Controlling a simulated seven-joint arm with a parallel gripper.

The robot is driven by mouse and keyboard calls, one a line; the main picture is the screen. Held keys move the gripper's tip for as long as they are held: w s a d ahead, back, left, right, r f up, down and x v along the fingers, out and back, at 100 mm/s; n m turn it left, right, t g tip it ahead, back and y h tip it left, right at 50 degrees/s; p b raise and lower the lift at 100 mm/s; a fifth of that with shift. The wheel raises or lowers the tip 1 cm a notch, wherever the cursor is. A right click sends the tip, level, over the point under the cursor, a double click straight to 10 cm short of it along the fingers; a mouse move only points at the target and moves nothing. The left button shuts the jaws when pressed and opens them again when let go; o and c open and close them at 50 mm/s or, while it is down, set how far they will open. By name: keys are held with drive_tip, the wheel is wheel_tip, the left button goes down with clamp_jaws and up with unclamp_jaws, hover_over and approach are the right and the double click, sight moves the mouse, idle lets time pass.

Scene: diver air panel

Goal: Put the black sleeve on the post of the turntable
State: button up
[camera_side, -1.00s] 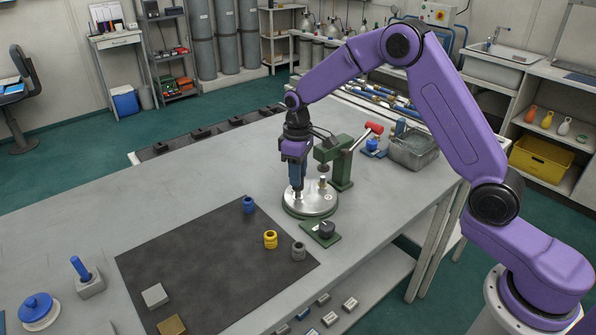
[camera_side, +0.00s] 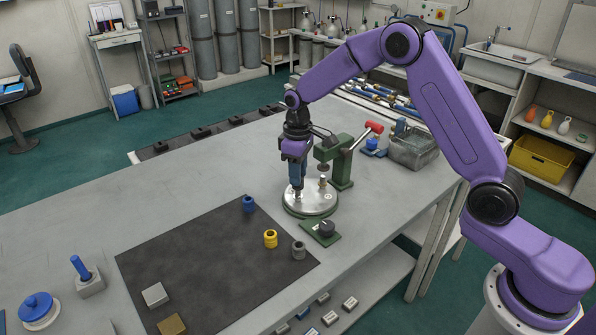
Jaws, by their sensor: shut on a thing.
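The turntable (camera_side: 309,206) is a round silver plate on a green base, near the right edge of the bench. My gripper (camera_side: 297,190) points straight down over the left part of the plate, its fingertips low and close to the surface. It is shut on a small dark thing, taken to be the black sleeve, which the fingers mostly hide. A short metal stud (camera_side: 323,184) stands on the plate to the right of my gripper. I cannot tell whether the sleeve is around a post or just above it.
A green press (camera_side: 342,168) with a red-tipped lever stands close behind the turntable. A black knob on a green plate (camera_side: 326,230) is in front. A dark mat (camera_side: 200,262) holds blue (camera_side: 249,204), yellow (camera_side: 270,239) and grey (camera_side: 298,251) sleeves.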

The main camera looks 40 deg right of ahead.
drive_tip(key=shift+f, duration=1.45)
idle(1.2)
drive_tip(key=o, duration=1.4)
drive_tip(key=shift+o, duration=0.2)
drive_tip(key=shift+r, duration=0.1)
wheel_tip(320, 180, up, 7)
drive_tip(key=shift+r, duration=0.2)
idle(0.5)
